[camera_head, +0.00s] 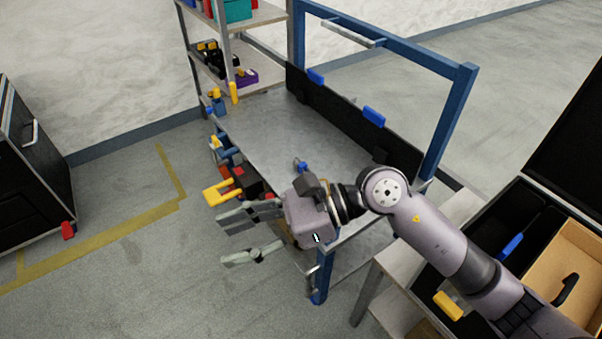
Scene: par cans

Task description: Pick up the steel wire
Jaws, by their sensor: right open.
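My right gripper (228,241) is open, with its two fingers spread apart and pointing left. It is in front of the left end of a metal workbench (285,128) with a blue frame. No object shows between the fingers. I cannot make out the steel wire for certain in this view. A small blue and grey item (300,166) lies on the bench top just behind my right wrist; I cannot tell what it is. My left gripper is not in view.
Tools with yellow and red parts (222,190) hang at the bench's left end, close to my right gripper. A shelf rack (214,60) stands behind. A black cabinet (28,165) is at the left. An open black case (512,215) is at the right. The floor at lower left is clear.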

